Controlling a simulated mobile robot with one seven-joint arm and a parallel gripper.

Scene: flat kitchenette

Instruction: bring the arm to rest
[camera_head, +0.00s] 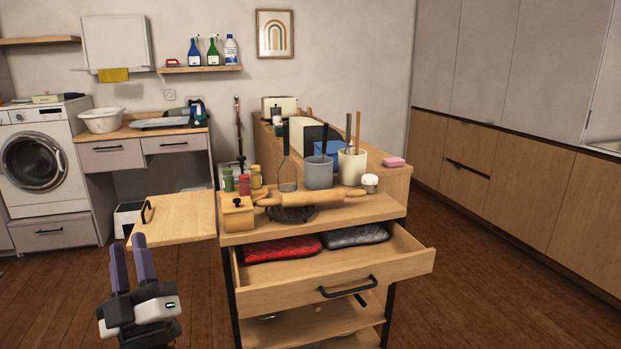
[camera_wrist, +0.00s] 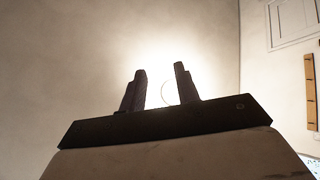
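My gripper (camera_head: 127,246) is at the lower left of the head view, with its two purple fingers pointing up. It stands in front of the pulled-out side board, left of the wooden cart, and touches nothing that I can see. In the wrist view my gripper (camera_wrist: 160,70) has its two dark fingers apart, with nothing between them. Behind them is a pale surface with a bright light.
The cart's drawer (camera_head: 335,290) is open, with a red cloth (camera_head: 281,249) and a grey cloth (camera_head: 354,236) inside. A side board (camera_head: 180,216) with a black handle juts left. A rolling pin (camera_head: 310,198) lies on the cart top. The wooden floor (camera_head: 500,285) at right is clear.

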